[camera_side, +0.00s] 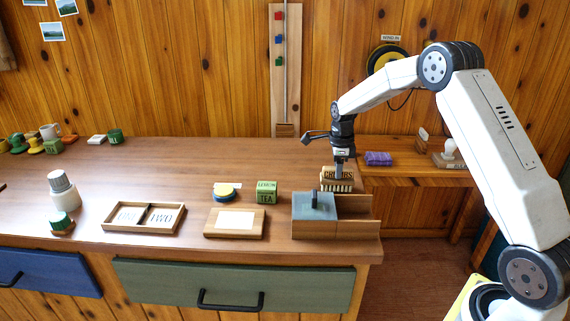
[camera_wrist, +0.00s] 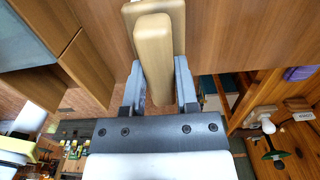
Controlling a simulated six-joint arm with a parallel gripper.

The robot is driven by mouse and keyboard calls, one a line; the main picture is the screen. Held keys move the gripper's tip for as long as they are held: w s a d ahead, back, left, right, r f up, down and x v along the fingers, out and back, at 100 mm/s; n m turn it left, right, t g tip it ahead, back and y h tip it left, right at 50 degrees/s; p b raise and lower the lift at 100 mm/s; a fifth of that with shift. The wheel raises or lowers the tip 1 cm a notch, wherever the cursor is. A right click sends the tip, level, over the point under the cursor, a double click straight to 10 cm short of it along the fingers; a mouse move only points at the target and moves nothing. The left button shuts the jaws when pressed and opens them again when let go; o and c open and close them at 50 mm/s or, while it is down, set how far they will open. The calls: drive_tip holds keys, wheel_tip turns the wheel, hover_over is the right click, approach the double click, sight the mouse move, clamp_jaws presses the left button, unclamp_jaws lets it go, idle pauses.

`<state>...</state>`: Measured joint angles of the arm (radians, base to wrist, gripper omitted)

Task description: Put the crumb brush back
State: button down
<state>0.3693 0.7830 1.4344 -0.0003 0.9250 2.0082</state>
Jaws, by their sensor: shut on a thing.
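The crumb brush (camera_side: 338,187) has a wooden body marked with dark letters that look like "CRUMBS", and pale bristles underneath. My gripper (camera_side: 339,167) points down and is shut on its handle. In the wrist view the wooden handle (camera_wrist: 154,60) stands between the two fingers of my gripper (camera_wrist: 160,85). The brush is near the right end of the counter, just behind a wooden box with a grey lid (camera_side: 328,204). I cannot tell whether the bristles touch the counter.
The wooden counter (camera_side: 160,165) holds a two-part tray (camera_side: 110,226), a board with a white card (camera_side: 250,233), and a green tea tin (camera_side: 267,197). A lower wooden shelf (camera_side: 400,178) at the right bears a purple packet (camera_side: 378,158) and a white-knobbed stamp (camera_side: 449,149).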

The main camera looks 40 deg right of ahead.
drive_tip(key=shift+f, duration=0.4)
drive_tip(key=shift+f, duration=0.35)
idle(0.8)
drive_tip(key=shift+c, duration=1.4)
unclamp_jaws()
